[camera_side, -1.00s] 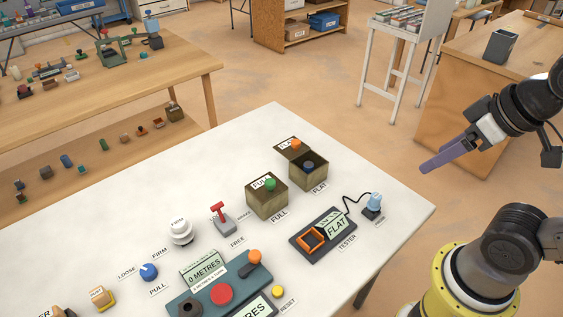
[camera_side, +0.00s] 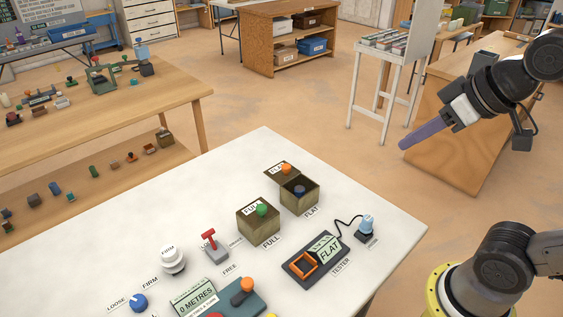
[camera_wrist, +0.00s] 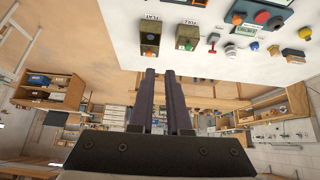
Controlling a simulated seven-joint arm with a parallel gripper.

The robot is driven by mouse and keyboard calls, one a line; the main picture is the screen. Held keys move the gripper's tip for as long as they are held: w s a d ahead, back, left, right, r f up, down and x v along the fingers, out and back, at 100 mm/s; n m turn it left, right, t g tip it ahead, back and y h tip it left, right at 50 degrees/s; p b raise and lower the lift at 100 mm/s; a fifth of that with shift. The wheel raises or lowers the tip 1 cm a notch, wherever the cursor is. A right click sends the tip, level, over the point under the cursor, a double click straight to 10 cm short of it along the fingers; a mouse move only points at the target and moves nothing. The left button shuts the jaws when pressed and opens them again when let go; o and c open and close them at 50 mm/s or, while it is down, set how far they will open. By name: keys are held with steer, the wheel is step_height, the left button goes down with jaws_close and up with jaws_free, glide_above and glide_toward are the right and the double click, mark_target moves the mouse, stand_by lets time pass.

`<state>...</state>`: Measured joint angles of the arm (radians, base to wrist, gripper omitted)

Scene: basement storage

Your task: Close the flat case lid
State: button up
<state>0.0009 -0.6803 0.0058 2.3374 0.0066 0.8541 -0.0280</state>
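The flat case (camera_side: 299,197) is a small olive-brown box beside its FLAT label on the white bench. Its lid (camera_side: 275,175), with an orange knob (camera_side: 287,168), stands open at the box's far side, and a dark round thing shows inside. The case also shows in the wrist view (camera_wrist: 150,36), beyond the fingertips. My gripper (camera_side: 403,146) is in the air to the right of the bench, well apart from the case. Its two purple fingers (camera_wrist: 158,72) are open with a narrow empty gap between them.
The closed full case (camera_side: 258,226) with a green knob stands close beside the flat case. A tester (camera_side: 317,258) with a cable and blue plug (camera_side: 366,226) lies nearer the front. A red lever (camera_side: 211,242) and other controls stand left. Bare bench (camera_side: 340,180) lies right of the flat case.

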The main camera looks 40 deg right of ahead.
steer(key=w+r, duration=0.1)
steer(key=w, duration=0.1)
steer(key=w+r, duration=0.1)
steer(key=w, duration=0.1)
steer(key=w+r, duration=0.1)
steer(key=w, duration=0.2)
steer(key=shift+r, duration=0.35)
jaws_close()
steer(key=g, duration=0.3)
glide_above(277, 169)
steer(key=s, duration=0.2)
steer(key=shift+w+d+f, duration=0.1)
steer(key=shift+f, duration=7.8)
steer(key=shift+w+f, duration=0.1)
steer(key=shift+f, duration=7.8)
